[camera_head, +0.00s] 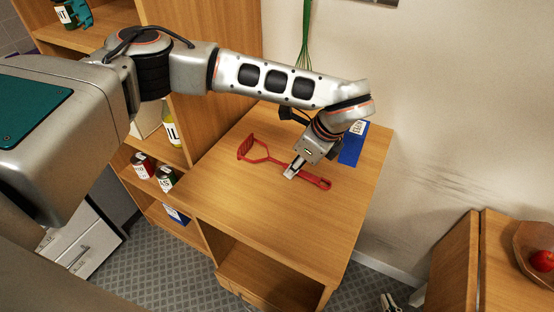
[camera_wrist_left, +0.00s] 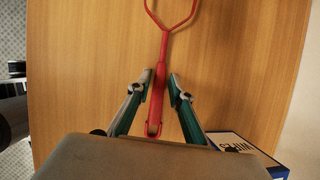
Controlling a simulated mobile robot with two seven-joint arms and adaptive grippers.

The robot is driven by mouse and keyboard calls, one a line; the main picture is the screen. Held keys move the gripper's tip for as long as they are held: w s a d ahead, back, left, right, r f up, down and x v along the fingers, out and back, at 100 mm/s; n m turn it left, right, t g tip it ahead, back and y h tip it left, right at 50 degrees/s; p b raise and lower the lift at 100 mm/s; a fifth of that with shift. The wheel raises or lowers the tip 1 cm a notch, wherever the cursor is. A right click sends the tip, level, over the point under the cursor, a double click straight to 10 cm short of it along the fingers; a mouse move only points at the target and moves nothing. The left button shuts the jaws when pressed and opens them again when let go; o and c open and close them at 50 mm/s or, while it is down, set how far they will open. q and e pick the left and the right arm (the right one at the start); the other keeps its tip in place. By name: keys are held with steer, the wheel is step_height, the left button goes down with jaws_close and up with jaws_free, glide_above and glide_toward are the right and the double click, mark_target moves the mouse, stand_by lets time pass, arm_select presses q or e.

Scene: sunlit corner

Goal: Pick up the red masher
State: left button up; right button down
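The red masher (camera_head: 258,156) lies on the wooden table top, its looped head to the left and its handle to the right. My left gripper (camera_head: 291,172) is over the handle, which it partly hides. In the left wrist view the masher's handle (camera_wrist_left: 157,92) runs between the two fingertips of my left gripper (camera_wrist_left: 161,77).
A blue box (camera_head: 352,146) stands close behind the gripper, near the table's right edge. Shelves at the left hold cans (camera_head: 142,166) and bottles. A bowl (camera_head: 538,250) with a red fruit is at the far right. The table's front is clear.

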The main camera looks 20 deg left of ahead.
arm_select(q)
steer(key=c, duration=0.5)
jaws_close()
arm_select(e)
steer(key=shift+s+f, duration=0.1)
steer(key=shift+f, duration=0.1)
steer(key=shift+f, duration=0.1)
arm_select(q)
steer(key=shift+r, duration=0.1)
